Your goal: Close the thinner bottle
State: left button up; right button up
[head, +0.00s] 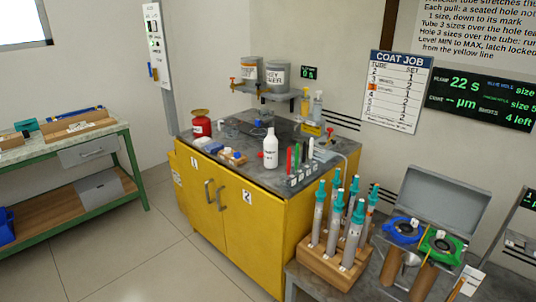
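A white bottle (270,150) with a narrow neck and a small red mark stands upright on the grey top of the yellow cabinet (228,205), near its front edge. It is probably the thinner bottle, but its label is too small to read. I cannot tell whether its narrow top is open or capped, and I cannot pick out a loose cap. Neither of my grippers is in view.
A red can (201,124) stands at the cabinet's back left. A rack of coloured markers (300,172) is right of the bottle. A wooden block (335,262) holds several teal-topped tubes at front right. A green-framed bench (75,150) is at left. Floor at front left is clear.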

aim_at(270, 142)
jog(key=z, duration=0.25)
jog(key=i+j+z, duration=0.5)
jog(key=z, duration=0.15)
jog(key=i+j+z, duration=0.15)
jog(key=j+z, duration=0.2)
jog(key=j, duration=0.15)
jog(key=i+j, duration=0.15)
jog(key=j, duration=0.25)
jog(key=i+j, duration=0.15)
jog(key=j, duration=0.25)
jog(key=i+j+z, duration=0.1)
jog(key=j, duration=0.25)
jog(key=i+j, duration=0.15)
jog(key=j, duration=0.25)
jog(key=i+j, duration=0.15)
jog(key=j, duration=0.25)
jog(key=i+j+z, duration=0.1)
jog(key=j, duration=0.3)
